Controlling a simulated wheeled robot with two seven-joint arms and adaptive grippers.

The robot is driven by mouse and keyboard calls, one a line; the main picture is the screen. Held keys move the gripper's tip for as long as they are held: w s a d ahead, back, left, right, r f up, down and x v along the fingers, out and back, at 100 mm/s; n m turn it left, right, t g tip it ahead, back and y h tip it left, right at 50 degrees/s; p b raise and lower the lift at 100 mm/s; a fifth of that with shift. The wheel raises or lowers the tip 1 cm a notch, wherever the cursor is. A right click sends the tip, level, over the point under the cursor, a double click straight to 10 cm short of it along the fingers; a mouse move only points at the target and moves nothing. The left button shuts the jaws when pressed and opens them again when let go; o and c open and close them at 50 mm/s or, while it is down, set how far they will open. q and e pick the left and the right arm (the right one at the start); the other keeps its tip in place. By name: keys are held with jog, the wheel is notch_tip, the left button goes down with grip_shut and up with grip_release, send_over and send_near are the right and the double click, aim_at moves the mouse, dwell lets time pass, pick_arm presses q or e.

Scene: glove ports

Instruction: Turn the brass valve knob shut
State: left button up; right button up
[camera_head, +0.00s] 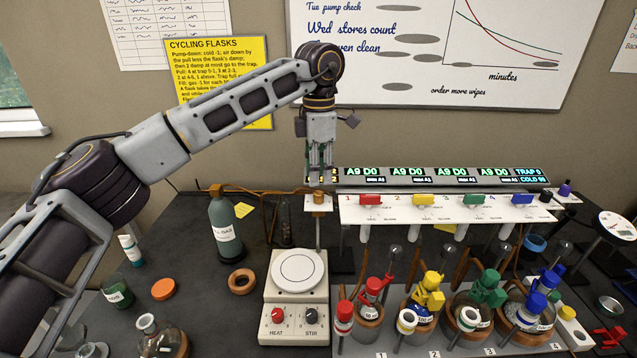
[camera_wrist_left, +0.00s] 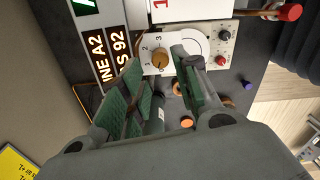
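My left gripper (camera_head: 319,178) points down, just above the knob. In the wrist view its green-padded fingers (camera_wrist_left: 157,80) are apart, with the knob showing in the gap beyond their tips. I see no contact with the knob. My right gripper is not in view.
The lit display bar (camera_head: 430,176) runs close behind the knob. The white rack (camera_head: 440,212) with coloured switches is to its right. A hot plate (camera_head: 298,275) stands in front, and a green gas bottle (camera_head: 224,228) to the left. Several clamped flasks fill the front right.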

aim_at(319, 193)
pick_arm(q)
notch_tip(319, 193, up, 7)
dwell(0.4)
jog(key=shift+f, duration=0.1)
